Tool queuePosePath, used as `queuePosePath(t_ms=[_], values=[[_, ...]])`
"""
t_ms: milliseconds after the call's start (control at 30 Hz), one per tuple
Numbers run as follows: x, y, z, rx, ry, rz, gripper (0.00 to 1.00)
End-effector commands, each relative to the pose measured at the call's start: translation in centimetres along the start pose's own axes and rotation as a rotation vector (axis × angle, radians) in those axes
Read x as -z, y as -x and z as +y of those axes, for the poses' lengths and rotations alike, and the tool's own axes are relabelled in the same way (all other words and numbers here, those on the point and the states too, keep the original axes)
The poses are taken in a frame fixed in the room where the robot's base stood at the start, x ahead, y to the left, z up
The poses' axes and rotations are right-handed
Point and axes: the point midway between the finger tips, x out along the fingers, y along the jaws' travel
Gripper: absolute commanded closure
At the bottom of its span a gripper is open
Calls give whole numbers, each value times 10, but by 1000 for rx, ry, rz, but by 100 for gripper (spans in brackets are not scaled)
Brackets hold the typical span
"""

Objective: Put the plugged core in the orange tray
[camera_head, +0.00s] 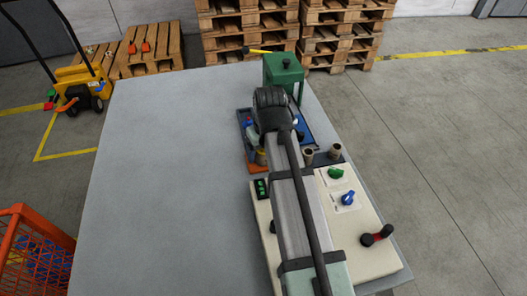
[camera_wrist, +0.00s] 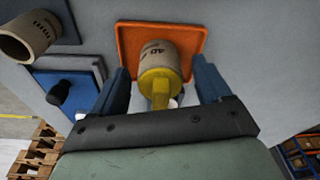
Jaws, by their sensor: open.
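The plugged core (camera_wrist: 160,52) is a brown cardboard tube with printed marks and a yellow plug (camera_wrist: 157,88) in its end facing the wrist camera. It appears to stand in the orange tray (camera_wrist: 128,36), inside its raised rim; its exact contact with the floor is hidden. My gripper (camera_wrist: 160,72) is open, with one blue finger on each side of the core and gaps visible beside it. In the head view, my arm hides much of this spot; only a bit of the orange tray (camera_head: 252,167) and the yellow plug (camera_head: 261,152) show.
Two more cores (camera_head: 308,157) (camera_head: 335,152) stand to the right of my arm. A blue tray (camera_wrist: 85,75) with a black-topped thing is beside the orange tray. A green housing (camera_head: 283,70) stands behind. A cream control panel (camera_head: 370,235) has knobs. The table's left side is clear.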

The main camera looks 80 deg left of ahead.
Motion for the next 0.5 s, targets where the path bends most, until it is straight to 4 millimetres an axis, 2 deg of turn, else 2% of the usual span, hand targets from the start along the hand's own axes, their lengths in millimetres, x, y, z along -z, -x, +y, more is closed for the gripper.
queuePosePath(t_ms=[500], values=[[1,82,0,-1,0,3,23]])
